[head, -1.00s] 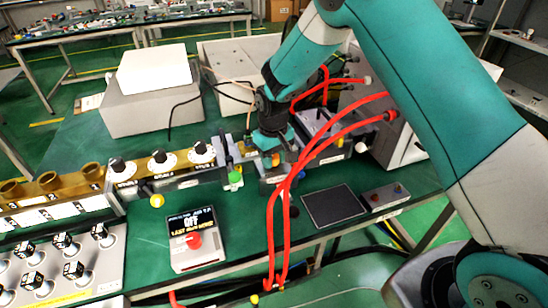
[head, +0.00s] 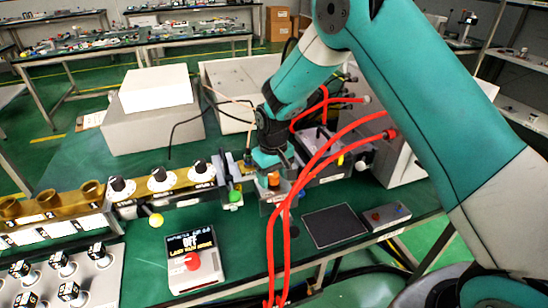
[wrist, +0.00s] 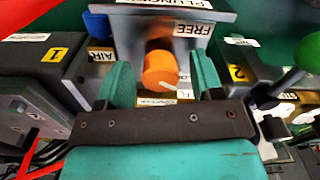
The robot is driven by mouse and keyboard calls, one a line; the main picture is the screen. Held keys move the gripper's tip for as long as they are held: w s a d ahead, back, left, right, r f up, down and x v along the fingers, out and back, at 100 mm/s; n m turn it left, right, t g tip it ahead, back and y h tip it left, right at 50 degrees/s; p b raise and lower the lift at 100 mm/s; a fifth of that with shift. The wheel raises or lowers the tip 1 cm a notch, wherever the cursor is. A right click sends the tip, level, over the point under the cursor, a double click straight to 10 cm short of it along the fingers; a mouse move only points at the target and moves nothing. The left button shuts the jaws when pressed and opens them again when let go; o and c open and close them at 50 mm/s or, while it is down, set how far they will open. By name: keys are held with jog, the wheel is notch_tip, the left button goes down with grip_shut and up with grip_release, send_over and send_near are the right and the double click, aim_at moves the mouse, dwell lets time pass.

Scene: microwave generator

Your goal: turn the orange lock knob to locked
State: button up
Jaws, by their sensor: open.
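The orange lock knob (wrist: 160,70) sticks out from a grey metal plate (wrist: 120,24) in the wrist view. A white pointer mark shows on the knob's lower right, and the plate carries an upside-down "FREE" label (wrist: 193,30). My gripper (wrist: 161,66) is open, with one teal finger on each side of the knob. A gap shows between the knob and each finger in this view, so I see no grip on it. In the head view the orange knob (head: 273,180) shows just below my gripper (head: 277,163), partly hidden by it.
Red hoses (head: 305,180) loop in front of the arm. A green knob (head: 234,197) stands just left of the orange one. A control box with a red knob (head: 192,261), a dark pad (head: 334,225) and a row of black-and-white dials (head: 160,178) are nearby.

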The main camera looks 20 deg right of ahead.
aim_at(274, 175)
notch_tip(274, 175, up, 17)
jog(key=b, duration=0.1)
jog(key=shift+b, duration=0.35)
jog(key=s+a+r+n+y, duration=0.2)
jog(key=s, duration=1.3)
jog(key=s+a+r+n+y, duration=0.2)
jog(key=s, duration=1.3)
jog(key=shift+s+a+r, duration=0.2)
jog(key=shift+s+a, duration=0.05)
jog(key=shift+s, duration=0.1)
